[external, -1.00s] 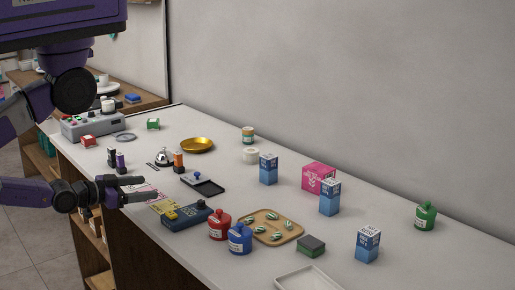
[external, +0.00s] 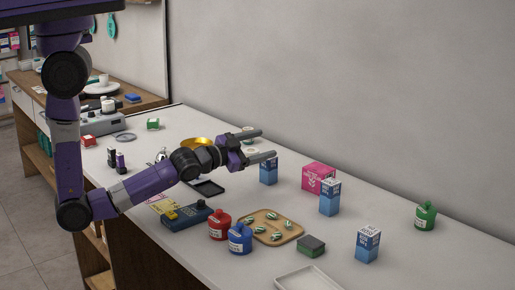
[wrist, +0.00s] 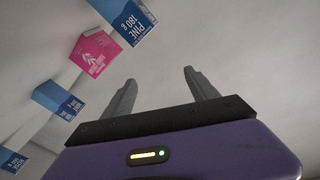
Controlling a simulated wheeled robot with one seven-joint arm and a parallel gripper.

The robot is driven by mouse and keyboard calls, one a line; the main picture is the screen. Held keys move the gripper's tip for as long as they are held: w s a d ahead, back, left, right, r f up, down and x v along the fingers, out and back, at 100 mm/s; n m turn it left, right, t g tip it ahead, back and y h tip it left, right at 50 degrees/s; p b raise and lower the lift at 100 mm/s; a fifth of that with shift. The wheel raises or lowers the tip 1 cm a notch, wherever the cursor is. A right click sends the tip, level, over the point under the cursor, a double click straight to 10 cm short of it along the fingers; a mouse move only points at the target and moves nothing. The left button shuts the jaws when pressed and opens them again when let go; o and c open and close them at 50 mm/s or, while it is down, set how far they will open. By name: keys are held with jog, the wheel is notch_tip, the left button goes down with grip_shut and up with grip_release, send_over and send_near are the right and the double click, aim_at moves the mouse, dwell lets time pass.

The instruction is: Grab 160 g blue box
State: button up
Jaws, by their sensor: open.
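Three blue-and-white boxes stand on the counter: a left one (external: 268,172), a middle one (external: 329,198) and a right one (external: 368,245). In the wrist view, the box at the top (wrist: 132,22) reads "PINE 180 g". Another blue box (wrist: 58,98) and one cut by the left edge (wrist: 12,160) show there; their weights are too small for me to read surely. My gripper (external: 269,143) is open and empty, above the counter by the left box in the external view. Its fingers also show in the wrist view (wrist: 160,78), with the boxes to their left.
A pink box (external: 318,178) stands just behind the middle blue box and shows in the wrist view (wrist: 90,52). A green bottle (external: 425,216) stands at the right. A wooden tray (external: 293,238), red bottle (external: 219,226) and blue bottle (external: 239,239) are nearer the front.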

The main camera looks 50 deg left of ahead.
jog(key=w+d+r+n+g, duration=0.3)
jog(key=w+d+r+n, duration=0.2)
jog(key=w+d+n, duration=0.55)
jog(key=n+g+h+b, duration=0.1)
jog(key=n+g+h, duration=0.3)
jog(key=n+g, duration=1.15)
send_near(369, 230)
notch_tip(369, 230, down, 3)
jog(key=s+d+n+t, duration=0.1)
jog(key=d+n+t, duration=0.1)
jog(key=shift+g, duration=0.25)
jog(key=shift+x, duration=3.45)
grip_shut()
